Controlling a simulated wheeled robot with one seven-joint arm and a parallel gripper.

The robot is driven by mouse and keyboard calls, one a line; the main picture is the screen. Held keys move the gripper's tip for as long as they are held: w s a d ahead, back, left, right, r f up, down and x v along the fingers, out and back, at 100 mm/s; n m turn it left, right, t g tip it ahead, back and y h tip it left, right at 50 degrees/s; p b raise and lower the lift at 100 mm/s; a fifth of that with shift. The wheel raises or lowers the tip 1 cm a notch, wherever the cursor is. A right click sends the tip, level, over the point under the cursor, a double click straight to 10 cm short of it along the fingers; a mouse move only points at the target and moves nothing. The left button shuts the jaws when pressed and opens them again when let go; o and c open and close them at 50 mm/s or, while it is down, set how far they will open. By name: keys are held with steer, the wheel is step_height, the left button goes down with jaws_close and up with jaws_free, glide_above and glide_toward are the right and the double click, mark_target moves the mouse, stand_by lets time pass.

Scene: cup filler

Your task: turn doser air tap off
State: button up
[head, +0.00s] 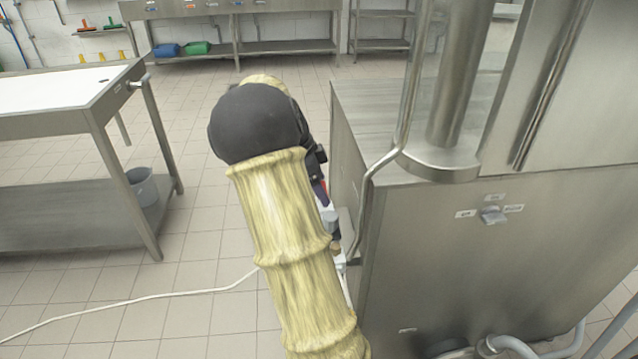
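The steel machine (440,260) stands at the right. On its left side, small fittings (336,248) show just past my arm, with a pale grey piece above and a white piece below. The doser air tap may be among them, but I cannot tell its handle position. My arm in its yellowish cover reaches up the middle. A dark part of my gripper (318,165) shows at the arm's right edge, close to the machine's left side. Its fingers are hidden, so I cannot tell whether it touches anything.
A grey knob (492,215) with small labels sits on the machine's front. A bent pipe (385,160) runs down its left corner. A white hose (160,296) crosses the tiled floor. A steel table (60,110) and grey bucket (142,186) stand left.

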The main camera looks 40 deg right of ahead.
steer(key=c, duration=0.6)
steer(key=shift+n, duration=0.3)
steer(key=n, duration=0.1)
steer(key=n+t+p, duration=0.1)
steer(key=n, duration=0.1)
steer(key=shift+s+a+r+h, duration=0.1)
steer(key=shift+a+h, duration=0.2)
steer(key=shift+a, duration=0.1)
steer(key=n+t+p, duration=0.1)
steer(key=n, duration=0.3)
steer(key=s+a+n+t+y+p, duration=0.1)
steer(key=n+t, duration=0.1)
steer(key=n, duration=0.3)
steer(key=s+n+t+y+p, duration=0.1)
steer(key=n+t, duration=0.1)
steer(key=n, duration=0.3)
steer(key=shift+a, duration=0.4)
steer(key=shift+n, duration=0.3)
steer(key=o, duration=1)
steer(key=shift+c, duration=0.2)
